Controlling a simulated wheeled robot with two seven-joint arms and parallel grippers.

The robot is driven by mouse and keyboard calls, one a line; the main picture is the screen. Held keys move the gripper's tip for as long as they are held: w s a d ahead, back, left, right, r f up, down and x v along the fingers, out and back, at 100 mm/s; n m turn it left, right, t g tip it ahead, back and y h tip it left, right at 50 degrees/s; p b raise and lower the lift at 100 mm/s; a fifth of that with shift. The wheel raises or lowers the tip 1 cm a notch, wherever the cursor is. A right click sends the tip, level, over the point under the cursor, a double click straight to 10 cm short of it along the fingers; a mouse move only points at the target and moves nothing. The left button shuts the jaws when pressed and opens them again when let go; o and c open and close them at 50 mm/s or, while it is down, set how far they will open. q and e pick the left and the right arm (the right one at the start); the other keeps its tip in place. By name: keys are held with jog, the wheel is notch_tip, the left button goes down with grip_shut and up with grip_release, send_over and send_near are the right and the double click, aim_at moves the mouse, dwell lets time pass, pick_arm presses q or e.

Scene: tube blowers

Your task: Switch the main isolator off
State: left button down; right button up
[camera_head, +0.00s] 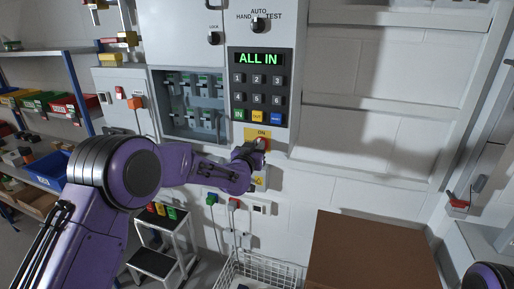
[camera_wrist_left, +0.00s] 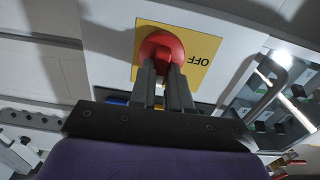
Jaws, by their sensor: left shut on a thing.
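The main isolator is a red rotary knob (camera_wrist_left: 161,47) on a yellow plate (camera_wrist_left: 205,48) marked OFF in the left wrist view, where the word appears upside down. In the head view the yellow plate (camera_head: 251,134) shows ON at its top, below the keypad panel. My left gripper (camera_wrist_left: 164,72) is shut on the red knob, its two dark fingers reaching up to it. In the head view my left gripper (camera_head: 253,150) covers most of the knob and the plate's lower part. My right gripper is out of view.
The control panel's display (camera_head: 259,58) reads ALL IN above a numbered keypad. Below are a wire basket (camera_head: 262,268), a brown box (camera_head: 365,255) and a small step stool (camera_head: 160,262). A shelf with coloured bins (camera_head: 70,105) stands at the left.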

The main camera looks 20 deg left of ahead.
pick_arm(q)
jog(key=shift+a+f+n+b, duration=0.2)
jog(key=shift+n+b, duration=1.55)
jog(key=shift+n, duration=1.2)
jog(key=shift+a+f+n+b, duration=0.2)
jog(key=shift+n+b, duration=1.6)
jog(key=shift+n, duration=1.1)
jog(key=shift+a+f+n+b, duration=0.2)
jog(key=shift+n+b, duration=1.55)
jog(key=shift+n, duration=1.2)
jog(key=c, duration=1.1)
grip_release()
